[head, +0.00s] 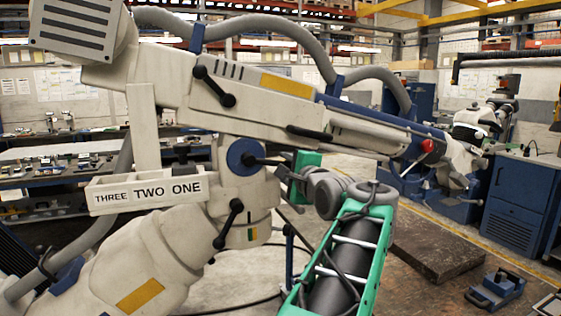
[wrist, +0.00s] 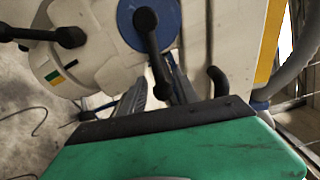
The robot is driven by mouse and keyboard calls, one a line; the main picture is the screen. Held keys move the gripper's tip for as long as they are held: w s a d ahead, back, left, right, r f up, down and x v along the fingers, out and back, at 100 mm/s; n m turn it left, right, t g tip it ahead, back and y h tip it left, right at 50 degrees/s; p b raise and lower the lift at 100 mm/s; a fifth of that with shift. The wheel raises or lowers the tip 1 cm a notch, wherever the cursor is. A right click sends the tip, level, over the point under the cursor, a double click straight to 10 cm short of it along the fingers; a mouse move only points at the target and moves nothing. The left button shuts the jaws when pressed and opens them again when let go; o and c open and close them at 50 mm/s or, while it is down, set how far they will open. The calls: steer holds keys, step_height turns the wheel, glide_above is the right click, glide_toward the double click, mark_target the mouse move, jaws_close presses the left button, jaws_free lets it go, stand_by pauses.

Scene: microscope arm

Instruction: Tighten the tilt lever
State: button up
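A pale microscope arm (head: 235,90) has a blue round joint (head: 241,157) at its middle, which also shows in the wrist view (wrist: 135,14). A black lever (wrist: 150,45) with a round hub and knobbed end projects from this joint. Two other black levers sit on the arm, one above (head: 214,85) and one below (head: 229,222); the frames do not label which is the tilt lever. My gripper (wrist: 160,80) is at the blue joint, its fingers apart on either side of the lever's end. Contact cannot be told. In the head view the fingertips are partly hidden.
A tray marked THREE TWO ONE (head: 146,193) hangs left of the joint. Grey hoses (head: 285,28) run along the top of the arm. A workbench (head: 60,165) stands behind at left, a blue cabinet (head: 522,205) at right. A dark slab (head: 435,250) lies at right.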

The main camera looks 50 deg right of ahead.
steer(key=x, duration=0.3)
steer(key=shift+w+d, duration=0.1)
steer(key=shift+w, duration=0.05)
steer(key=shift+c, duration=0.3)
steer(key=c, duration=0.7)
steer(key=shift+f, duration=0.1)
jaws_close()
